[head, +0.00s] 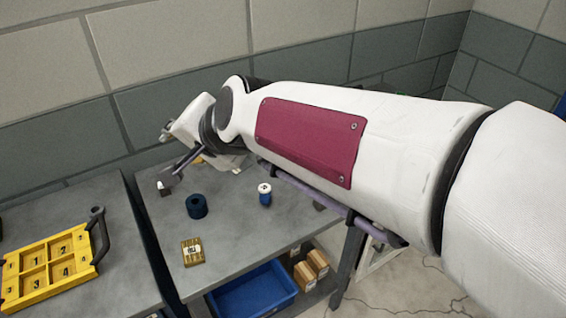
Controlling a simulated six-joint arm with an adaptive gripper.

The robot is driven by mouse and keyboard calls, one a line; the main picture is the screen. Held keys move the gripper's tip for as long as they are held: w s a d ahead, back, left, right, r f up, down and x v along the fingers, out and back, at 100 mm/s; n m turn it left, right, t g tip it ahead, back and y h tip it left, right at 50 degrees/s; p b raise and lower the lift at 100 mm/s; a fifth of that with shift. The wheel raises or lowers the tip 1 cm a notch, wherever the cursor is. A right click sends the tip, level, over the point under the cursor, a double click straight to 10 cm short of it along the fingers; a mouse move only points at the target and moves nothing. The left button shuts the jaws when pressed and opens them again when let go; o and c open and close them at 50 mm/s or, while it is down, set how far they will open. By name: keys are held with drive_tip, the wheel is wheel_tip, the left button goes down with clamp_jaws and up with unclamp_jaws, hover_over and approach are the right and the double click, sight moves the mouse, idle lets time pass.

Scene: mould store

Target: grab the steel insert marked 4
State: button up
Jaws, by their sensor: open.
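I cannot make out a steel insert marked 4 for certain. A yellow tray (12,262) on the left bench has square compartments with dark numbers, and one reads 4. My gripper (168,180) is at the far left end of my arm, over the back left of the middle bench, small and partly hidden by its own wrist. It is open, and I see nothing held in it. The tray is to its left and nearer the camera, clear of the gripper. My arm covers part of the bench's back edge.
The middle bench (235,232) carries a dark blue ring (196,207), a blue and white spool (265,196) and a brassy block with a pale label (192,254). A dark handle (99,228) stands at the tray's right. Below are a blue bin (255,290) and small boxes (317,262).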

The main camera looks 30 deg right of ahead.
drive_tip(key=w+d+r+m+t+h, duration=0.25)
drive_tip(key=w+m, duration=0.65)
drive_tip(key=w, duration=0.5)
drive_tip(key=w+d+f+m+h, duration=0.55)
drive_tip(key=w+d+m, duration=0.4)
drive_tip(key=m, duration=0.25)
drive_tip(key=s+d+f+m+g+h, duration=0.1)
drive_tip(key=d+f+m+g+h, duration=0.3)
drive_tip(key=f+m, duration=0.45)
drive_tip(key=d+f+m+g+h, duration=0.2)
drive_tip(key=d+f+m+g, duration=0.1)
drive_tip(key=d+f+m, duration=0.5)
drive_tip(key=s+f+m+g, duration=0.1)
drive_tip(key=s+f, duration=0.1)
drive_tip(key=s+f+m+g+h, duration=0.1)
drive_tip(key=s+f+m+g, duration=0.1)
drive_tip(key=f, duration=0.1)
drive_tip(key=s+f+m+g, duration=0.1)
drive_tip(key=s+f+m, duration=0.1)
drive_tip(key=f, duration=0.1)
drive_tip(key=shift+s+f+g+h, duration=0.15)
drive_tip(key=shift+f+g+h, duration=0.05)
drive_tip(key=shift+g+h, duration=0.1)
drive_tip(key=shift+s+f+m+g, duration=0.25)
drive_tip(key=shift+s+f+m, duration=0.1)
drive_tip(key=shift+s+m, duration=0.1)
drive_tip(key=shift+d, duration=0.1)
